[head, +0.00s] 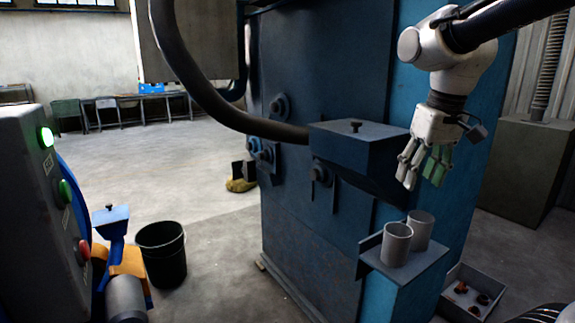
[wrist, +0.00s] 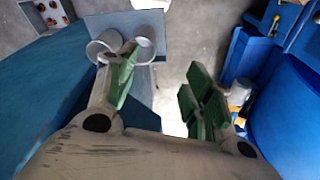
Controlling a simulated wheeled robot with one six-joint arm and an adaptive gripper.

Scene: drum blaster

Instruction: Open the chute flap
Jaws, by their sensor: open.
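A dark blue chute box (head: 345,165) juts from the front of the blue machine in the head view. Its top plate, which looks like the chute flap (head: 375,133), carries a small dark knob (head: 355,126) and appears to lie closed. My gripper (head: 421,178) hangs to the right of the box, pointing down, with its fingers apart and nothing between them. In the wrist view my gripper (wrist: 160,85) shows green finger pads spread wide. I cannot make out the flap in the wrist view.
Two grey cups (head: 397,244) (head: 420,229) stand on a small shelf (head: 400,272) below my gripper. A tray (head: 494,278) with small parts lies on the floor. A thick hose (head: 205,95) runs to the machine. A black bin (head: 162,254) stands left on open floor.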

